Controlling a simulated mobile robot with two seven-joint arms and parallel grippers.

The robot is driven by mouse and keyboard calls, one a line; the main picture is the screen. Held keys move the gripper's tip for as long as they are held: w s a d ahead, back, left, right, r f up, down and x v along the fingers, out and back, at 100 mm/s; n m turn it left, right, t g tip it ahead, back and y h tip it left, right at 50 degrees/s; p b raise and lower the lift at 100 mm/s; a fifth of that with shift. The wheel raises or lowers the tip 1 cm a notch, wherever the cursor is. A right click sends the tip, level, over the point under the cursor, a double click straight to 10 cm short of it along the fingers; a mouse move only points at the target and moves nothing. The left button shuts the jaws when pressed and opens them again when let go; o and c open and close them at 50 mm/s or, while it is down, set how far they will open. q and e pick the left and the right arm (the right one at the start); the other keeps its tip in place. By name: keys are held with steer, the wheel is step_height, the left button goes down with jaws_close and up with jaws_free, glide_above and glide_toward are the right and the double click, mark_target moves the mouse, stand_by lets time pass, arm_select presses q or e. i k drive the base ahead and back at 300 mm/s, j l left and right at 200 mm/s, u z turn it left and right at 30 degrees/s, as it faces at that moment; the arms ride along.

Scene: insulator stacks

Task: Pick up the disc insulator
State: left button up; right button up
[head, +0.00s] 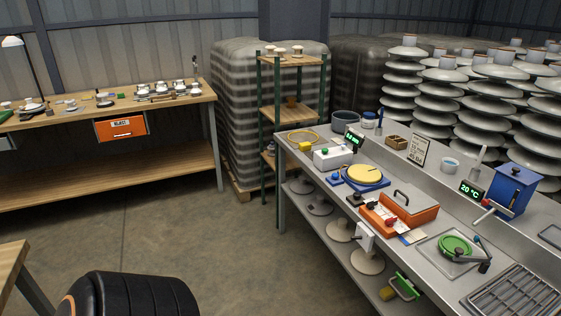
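Tall stacks of grey-white disc insulators (404,80) stand at the right behind the metal bench. A few loose pale discs with stems (367,262) sit on the bench's lower shelf, partly shadowed. Small white, brown-based pieces that look like insulators (298,50) stand on top of the wooden rack. More such small pieces (179,86) lie on the wooden workbench at the left. I cannot tell which one is the task's disc insulator. Neither my left nor my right gripper shows in the head view.
The metal bench (335,187) carries a yellow-topped round device (362,174), an orange toolbox (410,206), a blue box (511,188) and a wire grid (513,292). Wrapped pallets (240,110) stand behind the rack (292,116).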

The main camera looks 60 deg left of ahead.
mark_target(318, 206)
steer(key=u, duration=1.6)
